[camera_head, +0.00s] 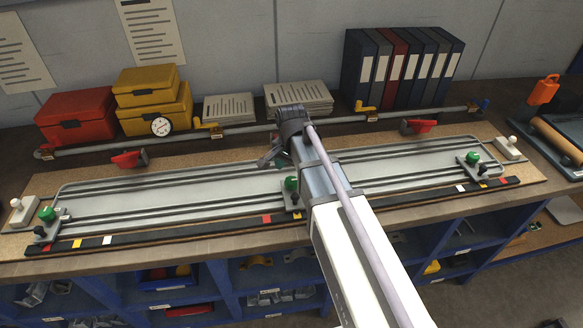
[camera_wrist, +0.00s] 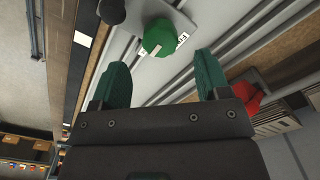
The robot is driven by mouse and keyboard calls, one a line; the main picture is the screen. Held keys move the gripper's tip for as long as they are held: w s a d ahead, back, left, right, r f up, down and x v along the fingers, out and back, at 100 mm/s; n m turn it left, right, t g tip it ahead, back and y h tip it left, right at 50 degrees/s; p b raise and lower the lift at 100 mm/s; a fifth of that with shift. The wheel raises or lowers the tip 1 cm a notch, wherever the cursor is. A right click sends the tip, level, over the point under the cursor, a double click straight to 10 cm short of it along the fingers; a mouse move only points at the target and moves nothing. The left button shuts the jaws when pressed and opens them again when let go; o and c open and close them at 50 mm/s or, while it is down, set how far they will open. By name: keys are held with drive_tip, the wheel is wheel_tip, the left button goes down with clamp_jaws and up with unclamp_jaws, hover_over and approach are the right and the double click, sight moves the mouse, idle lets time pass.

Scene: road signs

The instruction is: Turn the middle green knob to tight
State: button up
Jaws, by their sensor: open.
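The middle green knob (camera_head: 291,184) sits on a clamp plate near the front edge of the grey metal sign panel (camera_head: 130,198), partly beside my arm. In the wrist view the green knob (camera_wrist: 158,37) is just beyond my fingertips, with small white labels against its lower edge. My gripper (camera_wrist: 160,75) is open and empty, its two green fingers apart, one on either side of the line to the knob and not touching it. In the head view my gripper (camera_head: 272,158) is largely hidden behind my arm. The label text is too small to read surely.
Other green knobs stand at the panel's left end (camera_head: 46,214) and right end (camera_head: 473,158). Red-handled clamps (camera_head: 128,160) line the back, and a grey pipe (camera_head: 235,130) runs behind. Boxes and binders (camera_head: 400,70) stand at the rear.

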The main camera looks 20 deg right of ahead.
sight(291, 180)
wheel_tip(291, 180, up, 6)
drive_tip(key=p, duration=0.3)
drive_tip(key=shift+f+p, duration=0.2)
drive_tip(key=shift+p, duration=0.1)
